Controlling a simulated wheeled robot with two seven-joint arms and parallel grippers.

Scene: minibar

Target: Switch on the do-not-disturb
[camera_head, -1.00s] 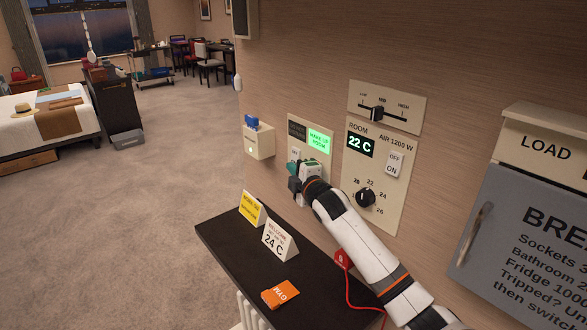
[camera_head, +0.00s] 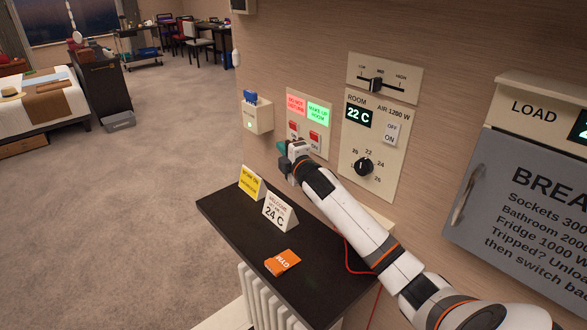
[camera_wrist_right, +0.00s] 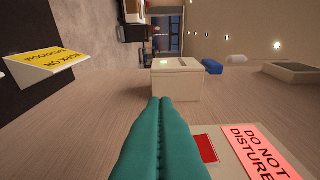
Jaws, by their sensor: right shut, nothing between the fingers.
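The do-not-disturb panel on the wall has a "DO NOT DISTURB" sign (camera_head: 296,104) lit pink-red and a "MAKE UP ROOM" sign (camera_head: 318,115) lit green. Below them are two red rocker switches, the left one (camera_head: 293,126) under do-not-disturb and the right one (camera_head: 314,136) under make-up-room. In the right wrist view the lit do-not-disturb sign (camera_wrist_right: 255,152) and a red switch (camera_wrist_right: 206,148) show at the lower right. My right gripper (camera_head: 282,152) is shut and empty, just below and left of the panel, apart from the switches. My left gripper is out of view.
A key-card holder (camera_head: 257,117) with a blue card is on the wall left of the panel. The thermostat panel (camera_head: 372,140) is to its right. A dark shelf (camera_head: 240,226) below carries two tent cards and an orange gym card (camera_head: 282,262).

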